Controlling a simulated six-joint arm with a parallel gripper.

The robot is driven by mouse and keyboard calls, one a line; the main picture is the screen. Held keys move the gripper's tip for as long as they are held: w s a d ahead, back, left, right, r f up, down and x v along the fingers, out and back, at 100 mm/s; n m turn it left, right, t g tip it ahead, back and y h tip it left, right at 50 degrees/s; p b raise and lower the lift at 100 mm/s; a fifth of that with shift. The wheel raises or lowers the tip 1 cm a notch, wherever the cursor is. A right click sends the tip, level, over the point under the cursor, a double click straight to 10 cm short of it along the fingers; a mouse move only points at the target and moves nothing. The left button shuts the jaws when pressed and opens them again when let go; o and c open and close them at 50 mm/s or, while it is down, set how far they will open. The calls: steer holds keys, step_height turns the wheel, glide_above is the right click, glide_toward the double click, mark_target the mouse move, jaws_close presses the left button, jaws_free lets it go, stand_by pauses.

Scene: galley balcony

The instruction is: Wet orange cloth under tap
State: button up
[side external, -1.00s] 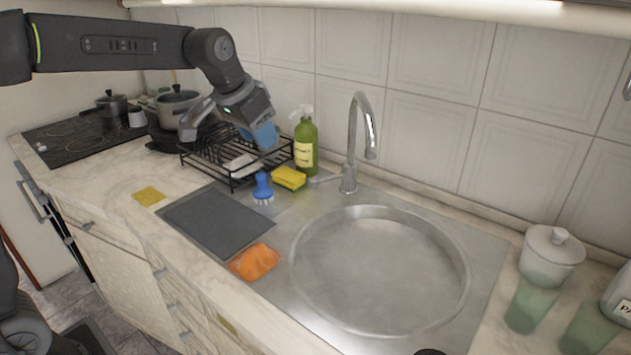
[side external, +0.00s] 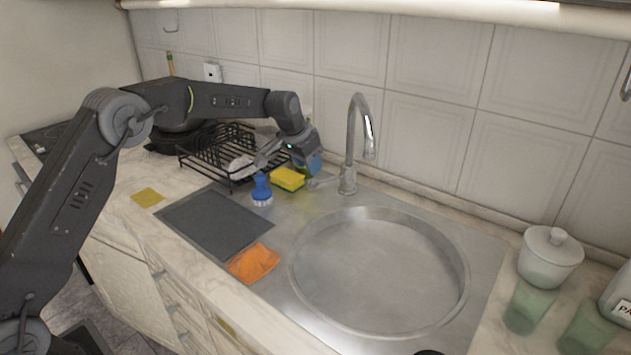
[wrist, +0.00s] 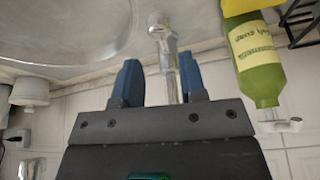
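The orange cloth (side external: 253,262) lies crumpled at the sink's front left edge, beside the round basin (side external: 466,275). The chrome tap (side external: 350,150) stands behind the basin, its side lever (side external: 321,183) pointing left; no water shows. My gripper (side external: 313,165) is just left of the tap, above the lever, with blue fingers. In the wrist view the gripper (wrist: 159,82) is open, and a chrome part of the tap (wrist: 168,55) shows between its fingers. I cannot tell whether they touch it. The cloth is outside the wrist view.
A yellow sponge (side external: 287,179), a blue brush (side external: 261,190) and a black dish rack (side external: 215,155) are left of the tap. A green bottle (wrist: 256,70) stands close to my gripper. A lidded white jar (side external: 550,257) and green glasses (side external: 530,306) stand right. The basin is empty.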

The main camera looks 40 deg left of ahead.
mark_target(315, 181)
steer(key=x, duration=0.7)
steer(key=shift+f, duration=0.1)
steer(key=shift+c, duration=0.4)
jaws_close()
